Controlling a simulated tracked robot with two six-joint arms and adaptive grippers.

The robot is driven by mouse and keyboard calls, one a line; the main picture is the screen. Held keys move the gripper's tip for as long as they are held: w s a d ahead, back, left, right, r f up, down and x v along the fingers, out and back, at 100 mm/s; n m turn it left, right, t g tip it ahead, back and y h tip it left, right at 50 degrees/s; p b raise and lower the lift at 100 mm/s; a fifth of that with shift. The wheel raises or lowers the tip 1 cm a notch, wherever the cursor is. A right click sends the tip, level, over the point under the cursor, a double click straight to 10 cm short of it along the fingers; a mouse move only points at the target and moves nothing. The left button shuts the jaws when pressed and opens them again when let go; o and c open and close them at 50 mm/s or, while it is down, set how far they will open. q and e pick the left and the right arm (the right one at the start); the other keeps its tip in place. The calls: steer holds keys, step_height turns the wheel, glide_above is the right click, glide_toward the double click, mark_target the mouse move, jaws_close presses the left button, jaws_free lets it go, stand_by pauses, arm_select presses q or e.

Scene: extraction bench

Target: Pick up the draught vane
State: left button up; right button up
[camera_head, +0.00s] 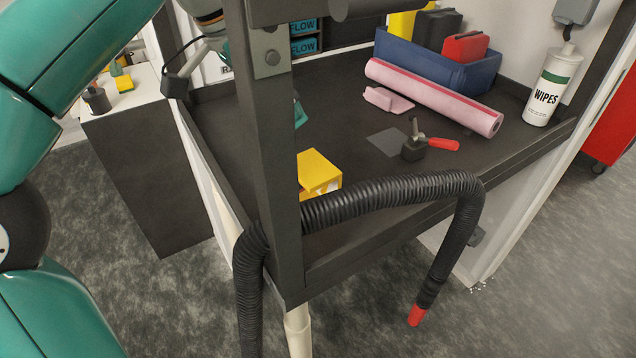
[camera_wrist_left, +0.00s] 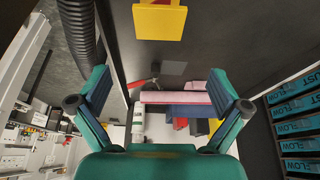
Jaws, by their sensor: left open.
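No part is labelled as the draught vane. A yellow boxy piece (camera_head: 320,172) with a pale side, partly hidden by the post and hose, fits best, but I cannot be sure. It stands on the dark bench by the front left corner. In the left wrist view the yellow piece (camera_wrist_left: 160,22) is at the top edge, with a bit of red, partly cut off. My left gripper (camera_wrist_left: 160,92) is open and empty, its two green fingers wide apart, with the yellow piece beyond and above them. In the head view the post mostly hides it; a green bit (camera_head: 301,113) shows. My right gripper is out of view.
A dark post (camera_head: 268,150) and a black ribbed hose (camera_head: 390,192) stand in front of the bench. The bench middle is mostly clear.

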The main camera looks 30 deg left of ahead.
arm_select(q)
steer(key=b, duration=0.2)
glide_above(313, 165)
steer(key=s, duration=0.2)
steer(key=f, duration=0.6)
steer(key=a+f, duration=0.1)
steer(key=f, duration=0.2)
steer(key=shift+s, duration=0.1)
steer(key=shift+x, duration=3.25)
steer(key=shift+s, duration=0.1)
steer(key=shift+c, duration=0.2)
steer(key=c, duration=1.3)
steer(key=shift+o, duration=0.2)
steer(key=shift+r, duration=0.1)
steer(key=shift+r, duration=0.1)
